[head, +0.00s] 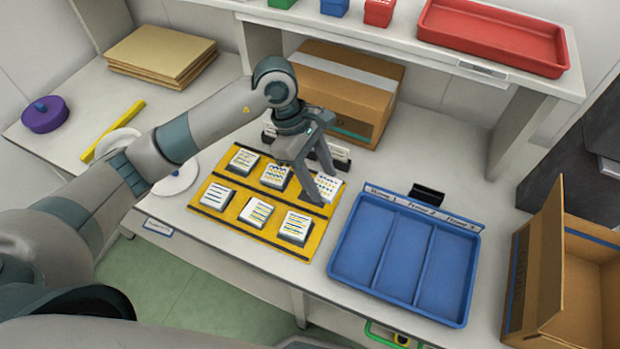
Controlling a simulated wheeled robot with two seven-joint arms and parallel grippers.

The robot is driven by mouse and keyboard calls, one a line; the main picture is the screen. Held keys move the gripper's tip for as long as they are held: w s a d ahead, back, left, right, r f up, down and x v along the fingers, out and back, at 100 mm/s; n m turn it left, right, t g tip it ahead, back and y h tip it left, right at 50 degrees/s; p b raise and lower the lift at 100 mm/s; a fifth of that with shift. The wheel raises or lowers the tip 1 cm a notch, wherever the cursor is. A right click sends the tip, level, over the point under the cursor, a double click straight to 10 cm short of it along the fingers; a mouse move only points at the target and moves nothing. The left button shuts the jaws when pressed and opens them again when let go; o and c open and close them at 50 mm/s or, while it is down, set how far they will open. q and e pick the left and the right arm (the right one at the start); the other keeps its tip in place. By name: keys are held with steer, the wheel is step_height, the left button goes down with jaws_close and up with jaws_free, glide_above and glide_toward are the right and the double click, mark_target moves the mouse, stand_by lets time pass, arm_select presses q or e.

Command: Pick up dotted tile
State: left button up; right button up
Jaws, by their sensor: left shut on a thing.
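A yellow board (230,217) on the table bears several square white tiles in two rows. The dotted tile (331,187), white with small coloured dots, is at the back right corner of the board. My left gripper (322,190) reaches down over it and is shut on it, with the fingers partly covering it. I cannot tell whether the tile is lifted off the board. Another patterned tile (274,176) is in the middle of the back row, and striped tiles (256,212) are in the front row. My right gripper is out of view.
A blue tray (345,262) with three compartments stands right of the board, with a labelled strip (425,211) along its back. A closed cardboard box (345,85) is behind the board. An open carton (540,270) stands at the right. A shelf with a red tray (490,35) overhangs the back.

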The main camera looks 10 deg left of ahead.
arm_select(q)
steer(key=s+d+r+b, duration=0.2)
steer(key=s+d+r, duration=0.2)
steer(key=s+d, duration=0.1)
steer(key=shift+d+r, duration=0.25)
steer(key=shift+d, duration=0.1)
